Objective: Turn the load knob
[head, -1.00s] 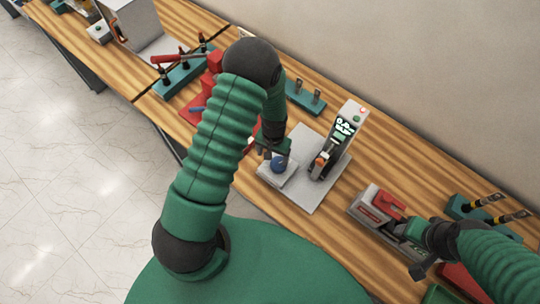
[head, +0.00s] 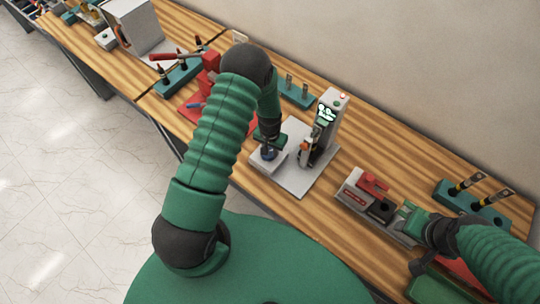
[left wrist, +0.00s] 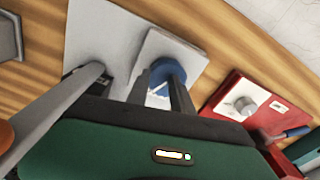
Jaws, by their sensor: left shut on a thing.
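A blue knob (head: 268,155) sits on a light block (left wrist: 150,50) on a grey base plate (head: 305,182). My left gripper (head: 269,146) is right above it, pointing down. In the left wrist view, the two dark fingers (left wrist: 163,95) are shut on the sides of the blue knob (left wrist: 172,64), which they partly hide. A tall device (head: 322,130) with a lit display stands on the same plate. My right gripper (head: 408,222) is beside a grey and red machine (head: 362,190); its fingers are too unclear to judge.
A red box with a silver knob (left wrist: 246,105) and a blue-handled tool (left wrist: 285,134) is close to the left gripper. A teal rack (head: 296,92) stands behind. Another teal rack (head: 470,205) stands at right. Bare wood lies between the plate and the grey machine.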

